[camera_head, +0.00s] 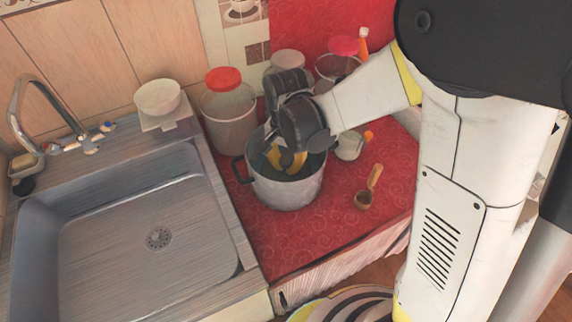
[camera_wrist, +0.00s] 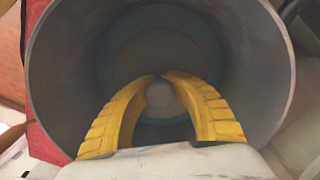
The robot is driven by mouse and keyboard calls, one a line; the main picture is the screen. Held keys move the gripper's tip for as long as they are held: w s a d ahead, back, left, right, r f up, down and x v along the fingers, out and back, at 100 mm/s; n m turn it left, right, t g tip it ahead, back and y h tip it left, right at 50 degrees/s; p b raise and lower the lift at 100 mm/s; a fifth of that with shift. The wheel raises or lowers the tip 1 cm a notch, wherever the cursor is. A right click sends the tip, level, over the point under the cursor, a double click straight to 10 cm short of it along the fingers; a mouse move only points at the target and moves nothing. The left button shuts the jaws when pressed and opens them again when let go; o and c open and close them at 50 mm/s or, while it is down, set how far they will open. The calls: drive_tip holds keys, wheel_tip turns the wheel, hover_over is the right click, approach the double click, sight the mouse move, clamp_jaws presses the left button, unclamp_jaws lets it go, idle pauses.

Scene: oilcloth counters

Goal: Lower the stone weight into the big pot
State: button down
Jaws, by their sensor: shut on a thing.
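The big pot (camera_head: 287,192) is a grey metal pot with dark side handles, upright on the red counter beside the sink. My gripper (camera_head: 285,162) points down into its mouth, with the yellow fingers inside the rim. In the wrist view my gripper (camera_wrist: 160,92) is shut on a small round pale knob between the fingertips. The knob seems to belong to the stone weight (camera_wrist: 150,60), a dull brown-grey disc below it, inside the pot wall (camera_wrist: 62,75). Whether the disc touches the pot's bottom cannot be told. In the head view the weight is hidden by the pot and gripper.
A red-lidded jar (camera_head: 229,112) stands close behind the pot on the left. A small white jar (camera_head: 349,146) and a wooden scoop (camera_head: 364,199) lie to the right. The sink (camera_head: 150,225) is empty. The counter in front of the pot is clear.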

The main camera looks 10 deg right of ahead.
sight(286, 160)
drive_tip(key=c, duration=1.3)
unclamp_jaws()
drive_tip(key=shift+r, duration=0.1)
wheel_tip(286, 160, up, 12)
drive_tip(key=s+d+r+n+t, duration=0.5)
drive_tip(key=s+d, duration=0.5)
drive_tip(key=d, duration=0.3)
drive_tip(key=shift+s+n+t, duration=0.35)
drive_tip(key=shift+n+t, duration=0.25)
drive_tip(key=shift+t, duration=0.5)
